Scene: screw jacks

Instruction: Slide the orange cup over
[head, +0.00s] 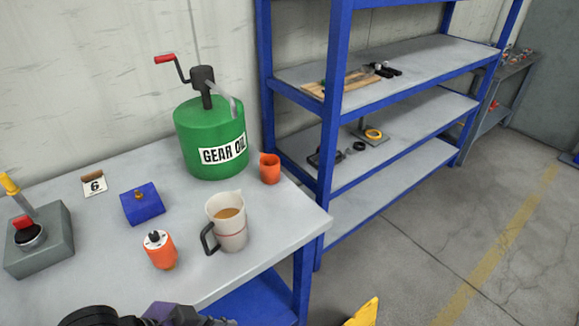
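The orange cup (270,169) is small, with a spout at its rim. It stands upright on the grey workbench (95,275), just right of the green gear oil drum (205,155) and near the bench's right edge. My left gripper (200,319) shows only as dark shapes at the bottom edge, cut off by the frame. It is well apart from the orange cup, and its fingers cannot be made out. My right gripper is not in view.
A measuring jug (232,236) with brown liquid stands in front of the orange cup. Blue shelving (330,135) rises right.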

